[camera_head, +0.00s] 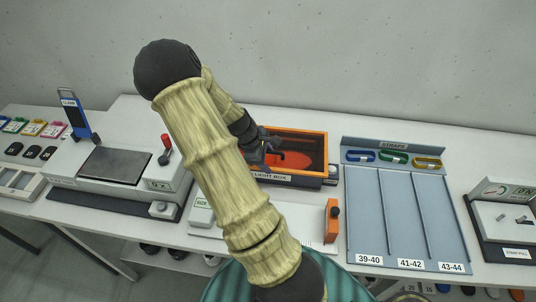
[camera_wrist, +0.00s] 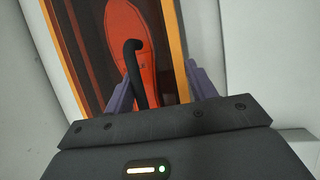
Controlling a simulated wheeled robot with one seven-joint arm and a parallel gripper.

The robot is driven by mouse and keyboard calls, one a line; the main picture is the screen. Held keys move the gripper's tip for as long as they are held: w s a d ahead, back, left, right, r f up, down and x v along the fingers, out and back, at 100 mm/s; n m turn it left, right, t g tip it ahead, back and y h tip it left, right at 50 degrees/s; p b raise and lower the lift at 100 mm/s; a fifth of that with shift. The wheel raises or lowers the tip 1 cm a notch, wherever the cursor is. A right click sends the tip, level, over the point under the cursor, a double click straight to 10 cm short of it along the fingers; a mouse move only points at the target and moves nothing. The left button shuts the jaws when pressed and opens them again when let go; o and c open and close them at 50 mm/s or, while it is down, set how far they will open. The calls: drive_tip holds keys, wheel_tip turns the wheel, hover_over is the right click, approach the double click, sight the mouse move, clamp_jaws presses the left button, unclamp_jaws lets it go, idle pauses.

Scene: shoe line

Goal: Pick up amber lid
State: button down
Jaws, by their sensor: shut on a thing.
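The amber lid (camera_head: 313,134) is an orange-rimmed, dark see-through panel on the box labelled as a light box (camera_head: 300,182). A red shoe sole (camera_head: 292,160) shows through it. In the wrist view the lid's orange edge (camera_wrist: 177,45) and a black hooked handle (camera_wrist: 134,62) show close up. My gripper (camera_head: 268,152) is at the left part of the lid, partly behind my arm. In the wrist view my gripper's purple fingers (camera_wrist: 158,84) stand on either side of the handle, shut on it. I cannot tell whether the lid is raised off the box.
A blue-grey straps tray (camera_head: 357,215) with several straps lies to the right. A press-like machine (camera_head: 115,165) with a red-knobbed lever stands to the left. An orange block (camera_head: 332,222) stands in front of the box. The wall is close behind.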

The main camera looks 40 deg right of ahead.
drive_tip(key=shift+w+d+r, duration=0.1)
drive_tip(key=shift+w+r, duration=0.1)
drive_tip(key=shift+r, duration=0.25)
wheel_tip(320, 180, up, 17)
drive_tip(key=b, duration=0.1)
drive_tip(key=shift+b, duration=0.3)
